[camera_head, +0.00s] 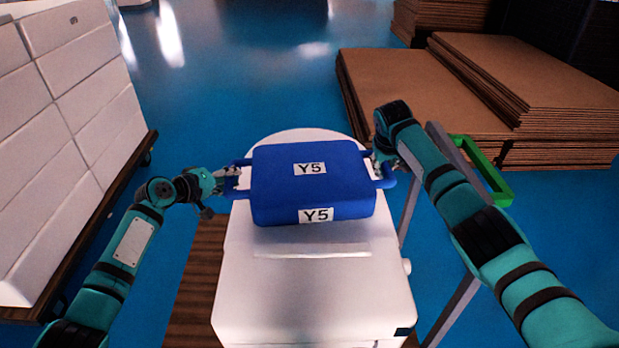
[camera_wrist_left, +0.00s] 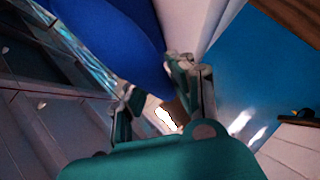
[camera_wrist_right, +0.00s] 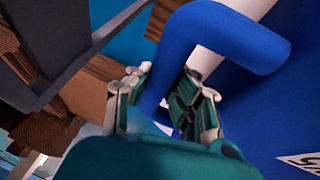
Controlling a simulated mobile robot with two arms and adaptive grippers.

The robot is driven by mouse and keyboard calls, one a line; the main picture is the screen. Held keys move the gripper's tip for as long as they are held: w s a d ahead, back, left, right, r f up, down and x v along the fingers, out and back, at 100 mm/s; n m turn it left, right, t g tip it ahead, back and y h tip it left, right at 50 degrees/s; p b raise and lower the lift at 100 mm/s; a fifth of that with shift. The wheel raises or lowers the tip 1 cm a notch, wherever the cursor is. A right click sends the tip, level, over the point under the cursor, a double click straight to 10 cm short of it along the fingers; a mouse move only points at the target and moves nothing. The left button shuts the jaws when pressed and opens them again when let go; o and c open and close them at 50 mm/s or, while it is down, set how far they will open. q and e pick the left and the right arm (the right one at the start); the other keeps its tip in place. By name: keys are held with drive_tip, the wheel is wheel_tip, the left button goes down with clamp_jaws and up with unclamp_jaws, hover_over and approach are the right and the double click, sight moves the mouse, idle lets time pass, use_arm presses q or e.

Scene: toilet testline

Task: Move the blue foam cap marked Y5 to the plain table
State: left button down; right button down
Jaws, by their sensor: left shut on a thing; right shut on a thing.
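The blue foam cap (camera_head: 313,185) carries white Y5 labels on its top and front face and has a loop handle on each side. It is over the white toilet (camera_head: 316,270); whether it touches it I cannot tell. My left gripper (camera_head: 232,178) is shut on the cap's left handle; in the left wrist view the blue cap (camera_wrist_left: 115,40) runs up from between the fingers (camera_wrist_left: 152,95). My right gripper (camera_head: 384,168) is shut on the right handle, which shows in the right wrist view (camera_wrist_right: 225,35) near the fingers (camera_wrist_right: 160,92). No plain table is recognisable.
White stacked boxes (camera_head: 70,130) on a wooden base stand at the left. Brown cardboard stacks (camera_head: 420,90) lie at the back right. A grey frame with a green bracket (camera_head: 487,175) stands right of the toilet. Blue floor (camera_head: 240,70) is open behind.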

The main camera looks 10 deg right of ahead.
use_arm(q)
drive_tip(key=shift+r, duration=0.1)
